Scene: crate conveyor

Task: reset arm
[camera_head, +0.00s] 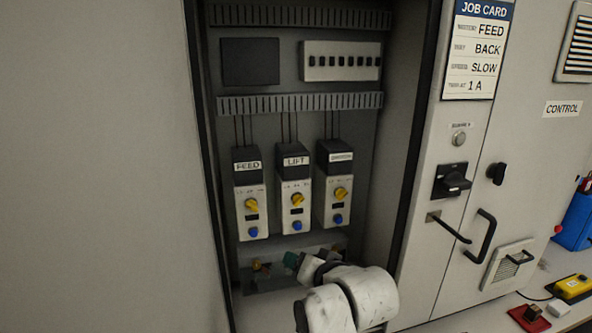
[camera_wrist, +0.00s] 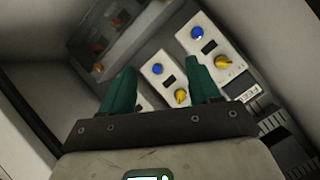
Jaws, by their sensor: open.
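My white arm reaches into the lower part of the open cabinet in the head view. My gripper (camera_head: 290,261) is low in the cabinet, below the drive modules, and only partly visible there. In the wrist view my gripper (camera_wrist: 160,65) shows two teal fingers spread apart with nothing held between them. The FEED module (camera_head: 250,200) is left, the LIFT module (camera_head: 296,195) is in the middle, and a third module (camera_head: 334,190) is right. Each has a yellow knob and a blue button. In the wrist view the fingers partly cover the modules.
The cabinet's wall (camera_head: 395,150) stands close to the right of my arm. A terminal strip (camera_head: 285,275) lies behind my gripper. A yellow pendant (camera_head: 572,287) lies at far right.

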